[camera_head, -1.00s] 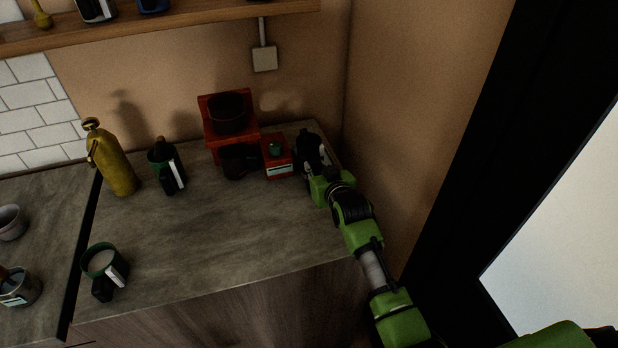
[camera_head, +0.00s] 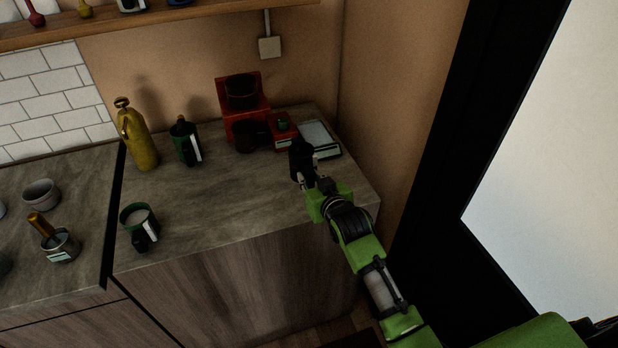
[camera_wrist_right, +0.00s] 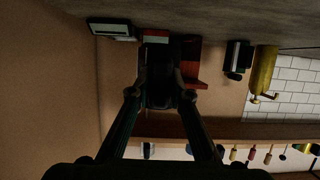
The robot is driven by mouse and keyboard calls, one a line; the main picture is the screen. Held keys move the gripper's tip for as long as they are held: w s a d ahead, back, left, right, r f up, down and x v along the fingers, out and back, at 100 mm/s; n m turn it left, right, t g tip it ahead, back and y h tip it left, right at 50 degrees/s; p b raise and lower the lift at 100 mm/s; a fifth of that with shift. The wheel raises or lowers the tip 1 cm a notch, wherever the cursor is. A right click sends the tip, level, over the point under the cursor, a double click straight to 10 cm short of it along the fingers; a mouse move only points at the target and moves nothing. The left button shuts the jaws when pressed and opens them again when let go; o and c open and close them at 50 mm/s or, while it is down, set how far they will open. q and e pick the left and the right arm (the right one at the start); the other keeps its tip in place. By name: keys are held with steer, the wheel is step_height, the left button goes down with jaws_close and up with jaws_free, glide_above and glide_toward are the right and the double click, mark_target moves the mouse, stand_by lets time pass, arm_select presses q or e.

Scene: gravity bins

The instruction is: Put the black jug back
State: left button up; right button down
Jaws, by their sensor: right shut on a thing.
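The black jug (camera_head: 301,158) is in my right gripper (camera_head: 305,178), above the right part of the counter, in front of the flat scale (camera_head: 318,140). In the right wrist view the dark jug (camera_wrist_right: 160,82) sits between the two fingers of my right gripper (camera_wrist_right: 162,95), which are shut on it. Its lower part and any contact with the counter are hard to make out. The scale has a pale top plate, looks empty, and also shows in the right wrist view (camera_wrist_right: 112,31). My left gripper is not in view.
A red stand (camera_head: 233,112) holds a dark pot, with a dark mug (camera_head: 250,136) before it and a small red box (camera_head: 283,131) beside it. A green mug (camera_head: 185,146), a yellow bottle (camera_head: 139,140) and another mug (camera_head: 138,225) stand left. The counter's middle is clear.

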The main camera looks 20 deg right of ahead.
steer(key=shift+s+a+r, duration=0.1)
steer(key=shift+r, duration=0.15)
steer(key=shift+s+a+f+b, duration=0.1)
steer(key=shift+f+b, duration=0.35)
steer(key=shift+f, duration=0.5)
step_height(320, 180, down, 3)
steer(key=shift+b, duration=0.9)
steer(key=shift+f+b, duration=0.35)
steer(key=shift+f, duration=0.2)
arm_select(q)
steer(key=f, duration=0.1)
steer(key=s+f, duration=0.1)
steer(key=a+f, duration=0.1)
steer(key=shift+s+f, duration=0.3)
arm_select(e)
steer(key=shift+f, duration=0.1)
arm_select(q)
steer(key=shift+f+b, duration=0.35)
steer(key=shift+b, duration=0.05)
arm_select(e)
steer(key=shift+f, duration=0.55)
steer(key=c, duration=1.8)
jaws_free()
